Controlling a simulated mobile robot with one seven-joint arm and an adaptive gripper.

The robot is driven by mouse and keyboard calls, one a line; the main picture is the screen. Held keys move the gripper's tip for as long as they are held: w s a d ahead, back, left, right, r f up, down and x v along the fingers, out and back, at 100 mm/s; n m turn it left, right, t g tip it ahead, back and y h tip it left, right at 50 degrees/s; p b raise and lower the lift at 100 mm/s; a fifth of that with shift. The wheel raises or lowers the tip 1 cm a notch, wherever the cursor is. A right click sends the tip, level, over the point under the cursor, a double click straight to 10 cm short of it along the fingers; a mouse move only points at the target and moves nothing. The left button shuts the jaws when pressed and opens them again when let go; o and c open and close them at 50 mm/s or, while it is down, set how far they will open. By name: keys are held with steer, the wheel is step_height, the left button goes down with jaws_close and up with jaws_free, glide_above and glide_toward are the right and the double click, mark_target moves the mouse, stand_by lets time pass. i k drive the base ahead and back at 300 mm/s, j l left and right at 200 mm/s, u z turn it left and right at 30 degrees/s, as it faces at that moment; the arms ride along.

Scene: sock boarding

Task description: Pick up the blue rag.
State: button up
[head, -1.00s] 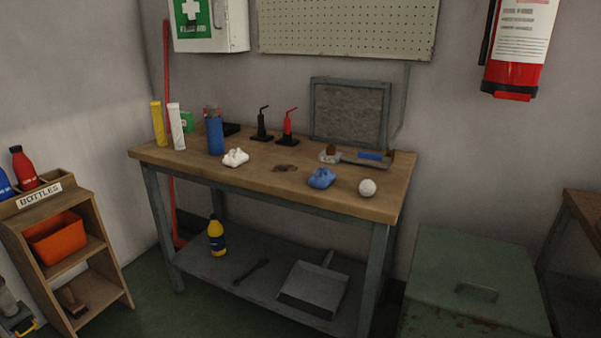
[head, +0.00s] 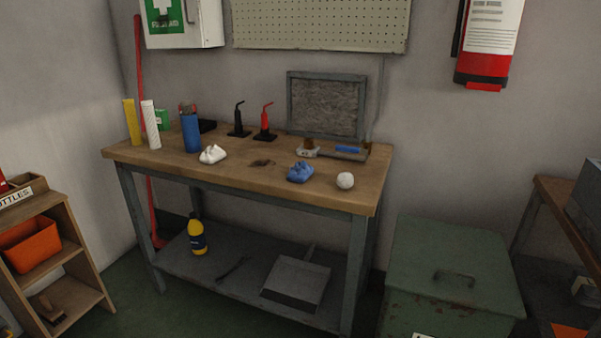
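The blue rag (head: 301,172) lies crumpled on the wooden top of the workbench (head: 235,176), right of the middle and close to the front edge. A white ball-like thing (head: 345,181) sits just to its right, apart from it. A white crumpled rag (head: 212,154) lies further left on the same top. My gripper is not in the head view.
Bottles stand at the bench's left, including a blue one (head: 190,132). Black (head: 239,122) and red (head: 265,121) upright tools stand behind. A framed panel (head: 326,105) leans at the back. A green metal chest (head: 450,270) stands to the right, a bottle shelf (head: 60,265) to the left.

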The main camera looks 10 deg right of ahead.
mark_target(300, 172)
steer(key=i+l+z, duration=0.15)
steer(key=i+l, duration=0.25)
steer(key=i+l+z, duration=0.15)
steer(key=i+l, duration=0.15)
steer(key=i, duration=0.25)
